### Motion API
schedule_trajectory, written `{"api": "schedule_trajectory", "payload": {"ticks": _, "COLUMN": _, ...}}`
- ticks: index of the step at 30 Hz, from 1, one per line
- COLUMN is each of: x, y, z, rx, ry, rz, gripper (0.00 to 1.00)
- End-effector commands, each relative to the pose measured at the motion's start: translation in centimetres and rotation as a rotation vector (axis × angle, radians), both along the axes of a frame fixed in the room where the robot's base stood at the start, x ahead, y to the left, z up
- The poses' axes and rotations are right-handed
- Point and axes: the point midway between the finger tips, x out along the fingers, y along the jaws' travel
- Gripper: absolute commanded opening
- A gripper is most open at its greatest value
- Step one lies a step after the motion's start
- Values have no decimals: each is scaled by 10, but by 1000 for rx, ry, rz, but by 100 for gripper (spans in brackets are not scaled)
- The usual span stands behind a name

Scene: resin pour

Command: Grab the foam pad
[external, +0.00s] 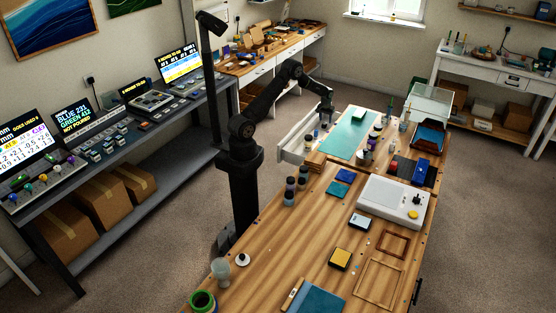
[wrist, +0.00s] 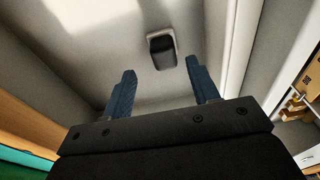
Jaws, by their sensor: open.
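My gripper (external: 326,112) is over the pulled-out white drawer (external: 294,147) at the far left side of the wooden table. In the wrist view its two blue fingers (wrist: 162,68) are spread apart with nothing between them. Beyond the fingertips, a small dark block with a pale rim (wrist: 162,52) lies in the drawer (wrist: 85,60), roughly centred between the fingers and apart from them. It may be the foam pad, but I cannot tell for sure. In the external view the drawer's contents are too small to tell.
The drawer walls stand close around my gripper. The wooden table (external: 290,262) holds a green mat (external: 345,136), several dark jars (external: 290,190), a white device (external: 392,205) and a yellow-topped block (external: 340,258). A side bench (external: 135,135) carries screens.

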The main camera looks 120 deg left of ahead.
Motion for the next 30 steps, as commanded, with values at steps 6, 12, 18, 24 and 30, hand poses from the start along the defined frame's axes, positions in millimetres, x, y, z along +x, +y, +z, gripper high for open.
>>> {"api": "schedule_trajectory", "payload": {"ticks": 6, "x": -4, "y": 2, "z": -22, "rx": -2, "ry": 1, "rz": 0, "gripper": 55}}
{"api": "schedule_trajectory", "payload": {"ticks": 12, "x": -6, "y": 6, "z": -49, "rx": -1, "ry": 0, "rz": 0, "gripper": 55}}
{"api": "schedule_trajectory", "payload": {"ticks": 18, "x": -6, "y": 6, "z": -51, "rx": 1, "ry": 0, "rz": 0, "gripper": 55}}
{"api": "schedule_trajectory", "payload": {"ticks": 24, "x": -6, "y": 6, "z": -51, "rx": 0, "ry": 0, "rz": 0, "gripper": 23}}
{"api": "schedule_trajectory", "payload": {"ticks": 30, "x": -6, "y": 6, "z": -51, "rx": 0, "ry": 0, "rz": 0, "gripper": 13}}
